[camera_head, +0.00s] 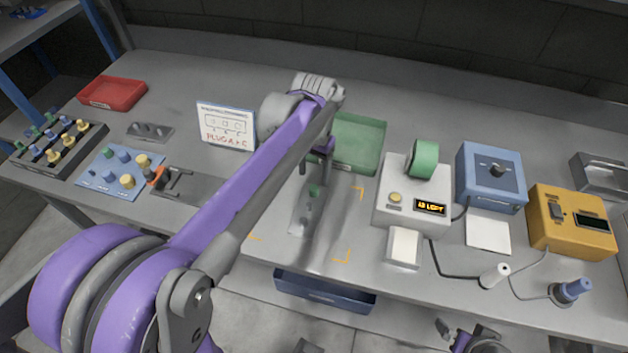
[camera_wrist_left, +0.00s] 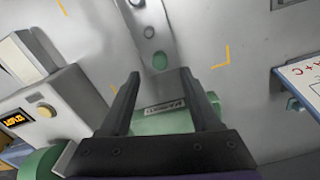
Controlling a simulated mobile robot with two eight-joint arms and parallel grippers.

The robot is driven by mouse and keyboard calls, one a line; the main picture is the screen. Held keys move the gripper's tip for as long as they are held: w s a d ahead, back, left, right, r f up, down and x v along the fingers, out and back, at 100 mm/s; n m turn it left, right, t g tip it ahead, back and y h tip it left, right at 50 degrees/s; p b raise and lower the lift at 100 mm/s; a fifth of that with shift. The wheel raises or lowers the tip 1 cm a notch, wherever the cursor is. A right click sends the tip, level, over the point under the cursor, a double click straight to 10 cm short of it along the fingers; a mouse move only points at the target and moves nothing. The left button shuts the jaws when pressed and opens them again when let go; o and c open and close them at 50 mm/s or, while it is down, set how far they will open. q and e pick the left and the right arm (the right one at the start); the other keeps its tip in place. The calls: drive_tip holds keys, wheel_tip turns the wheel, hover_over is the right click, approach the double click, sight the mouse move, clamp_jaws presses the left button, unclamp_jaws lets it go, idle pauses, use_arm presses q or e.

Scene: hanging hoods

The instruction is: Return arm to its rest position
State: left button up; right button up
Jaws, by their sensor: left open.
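My left arm (camera_head: 250,175) reaches from the lower left across the table, its wrist bent down above the middle. My left gripper (camera_head: 318,152) shows small and partly hidden by the arm in the head view. In the left wrist view its two dark fingers (camera_wrist_left: 163,90) are spread wide with nothing between them. They hang above the table near a green bin (camera_head: 360,143) and a metal plate (camera_head: 308,215) carrying a green peg (camera_head: 314,190). A grey part of mine shows at the bottom edge in the head view; the right gripper's jaws cannot be made out.
Right of the arm stand a white box with a lit display (camera_head: 410,190), a blue box (camera_head: 491,178) and a yellow box (camera_head: 572,222), with loose cables in front. A sign (camera_head: 226,124), a blue peg board (camera_head: 118,172) and a red bin (camera_head: 113,93) are left.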

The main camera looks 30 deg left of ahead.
use_arm(q)
wheel_tip(320, 180, up, 5)
drive_tip(key=shift+f, duration=0.1)
drive_tip(key=s+d+f+t+p, duration=0.1)
drive_tip(key=s+d+f, duration=0.1)
drive_tip(key=s, duration=0.3)
drive_tip(key=s+d+f+t+p, duration=0.1)
drive_tip(key=s+d+f+t, duration=0.1)
drive_tip(key=s, duration=0.3)
drive_tip(key=s+d+f+t, duration=0.2)
drive_tip(key=s+f, duration=0.2)
drive_tip(key=s, duration=0.1)
drive_tip(key=shift+s+d+p, duration=0.3)
drive_tip(key=shift+d+p, duration=0.1)
